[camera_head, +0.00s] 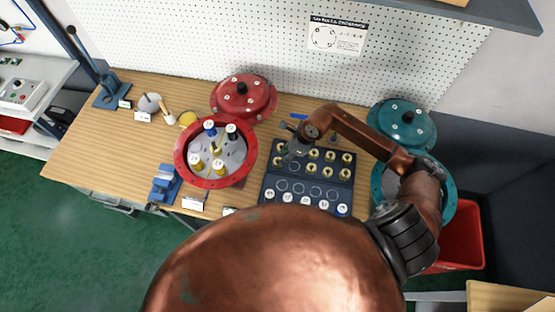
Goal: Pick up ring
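A dark tray (309,177) lies on the workbench. Its upper rows hold several small brass-coloured ring-like parts (329,171). A middle row shows thin round outlines (297,187), and its bottom row holds several white-topped pieces (323,205). My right gripper (290,149) is over the tray's upper left corner, close to the parts there. It is small and partly merged with the dark tray, so I cannot tell whether its fingers are open or hold anything. My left gripper is not in view.
A red round housing (180,153) with several coloured-top posts inside stands left of the tray, with a red lid (240,89) behind it. A teal housing (449,190) and teal lid (402,121) are on the right, partly behind my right arm. A red bin (462,238) stands beyond the bench.

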